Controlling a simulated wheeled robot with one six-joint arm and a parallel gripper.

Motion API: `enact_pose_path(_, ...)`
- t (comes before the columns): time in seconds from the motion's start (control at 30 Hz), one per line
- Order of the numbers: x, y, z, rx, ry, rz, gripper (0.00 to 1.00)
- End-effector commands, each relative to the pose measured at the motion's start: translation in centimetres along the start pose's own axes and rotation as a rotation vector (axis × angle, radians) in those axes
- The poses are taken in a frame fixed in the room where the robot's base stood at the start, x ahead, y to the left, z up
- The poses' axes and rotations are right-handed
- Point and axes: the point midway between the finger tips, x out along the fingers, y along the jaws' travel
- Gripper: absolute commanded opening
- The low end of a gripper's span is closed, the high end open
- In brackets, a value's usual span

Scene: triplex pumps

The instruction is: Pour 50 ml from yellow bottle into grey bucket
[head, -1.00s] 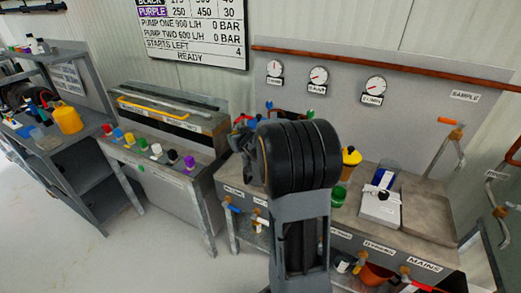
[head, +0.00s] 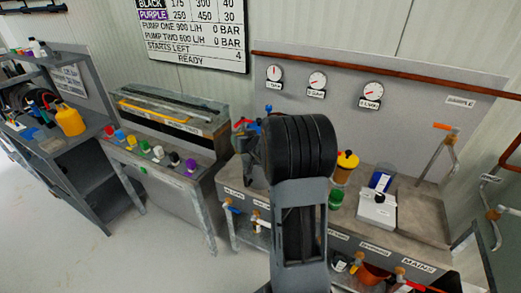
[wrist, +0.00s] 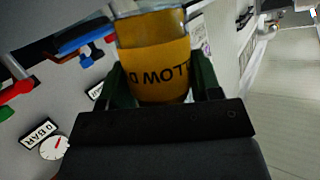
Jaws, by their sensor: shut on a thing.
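In the wrist view a yellow bottle (wrist: 155,70) with an upside-down "LLOW D" label sits between the two dark green fingers of my gripper (wrist: 160,92). My gripper is shut on it. Its upper part looks clear and its top end is cut off by the frame edge. In the head view my black arm joint hides my gripper. A yellow container with a black top (head: 344,170) shows just right of my arm; I cannot tell if it is the held bottle. I cannot make out a grey bucket in either view.
A green jar (head: 336,197) and a white box (head: 377,208) are on the bench right of my arm. Gauges (head: 318,82) line the panel behind. Several coloured caps (head: 144,146) line the left bench. A yellow jug (head: 69,120) stands farther left. Floor at left is clear.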

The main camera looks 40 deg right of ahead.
Motion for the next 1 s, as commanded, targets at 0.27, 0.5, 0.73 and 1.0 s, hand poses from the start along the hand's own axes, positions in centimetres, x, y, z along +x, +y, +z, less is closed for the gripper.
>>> enact_pose_path(0.27,-0.4,0.5,-0.7,0.127,0.021,-0.051,0.29)
enact_pose_path(0.5,-0.2,1.3,0.1,0.236,0.041,-0.097,0.29)
enact_pose_path(0.73,-0.5,1.8,-0.5,0.340,0.060,-0.141,0.29)
enact_pose_path(1.0,-0.5,2.1,-0.3,0.454,0.078,-0.189,0.29)
